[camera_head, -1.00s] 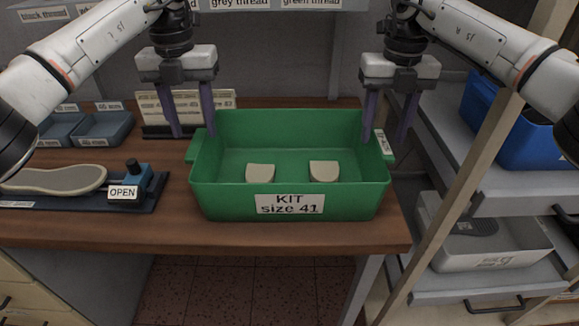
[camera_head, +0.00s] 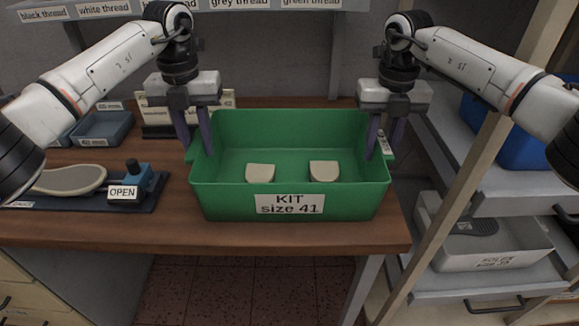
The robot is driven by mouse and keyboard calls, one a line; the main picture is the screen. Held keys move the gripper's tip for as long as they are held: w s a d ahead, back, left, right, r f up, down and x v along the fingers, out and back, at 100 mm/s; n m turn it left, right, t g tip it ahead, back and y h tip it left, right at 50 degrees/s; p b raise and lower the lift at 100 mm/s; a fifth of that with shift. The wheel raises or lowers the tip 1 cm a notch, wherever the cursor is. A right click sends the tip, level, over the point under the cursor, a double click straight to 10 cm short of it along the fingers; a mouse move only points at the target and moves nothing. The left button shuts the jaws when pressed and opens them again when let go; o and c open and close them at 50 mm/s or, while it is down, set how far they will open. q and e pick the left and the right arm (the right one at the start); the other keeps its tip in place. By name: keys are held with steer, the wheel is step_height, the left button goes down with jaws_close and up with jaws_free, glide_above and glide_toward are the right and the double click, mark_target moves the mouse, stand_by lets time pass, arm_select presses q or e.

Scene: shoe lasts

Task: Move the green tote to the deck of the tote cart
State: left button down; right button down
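The green tote (camera_head: 343,204), labelled "KIT size 41", stands upright on the wooden bench near its front right corner. Two beige blocks (camera_head: 260,173) (camera_head: 324,171) show inside it. My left gripper (camera_head: 196,151) is closed in on the tote's left end, one finger on each side of the rim handle. My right gripper (camera_head: 379,155) is closed in the same way on the right end. The fingertips are partly hidden at the rims. The tote rests on the bench. I cannot make out a tote cart in this view.
A fixture marked "OPEN" (camera_head: 123,192) with a beige sole (camera_head: 72,180) lies left of the tote. Blue-grey trays (camera_head: 100,128) stand behind it. At right, a wooden post (camera_head: 447,220) and grey shelves (camera_head: 500,204) hold a blue bin (camera_head: 523,145) and a white bin (camera_head: 490,255).

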arm_select(q)
steer(key=shift+r, duration=0.1)
arm_select(e)
steer(key=shift+r, duration=0.15)
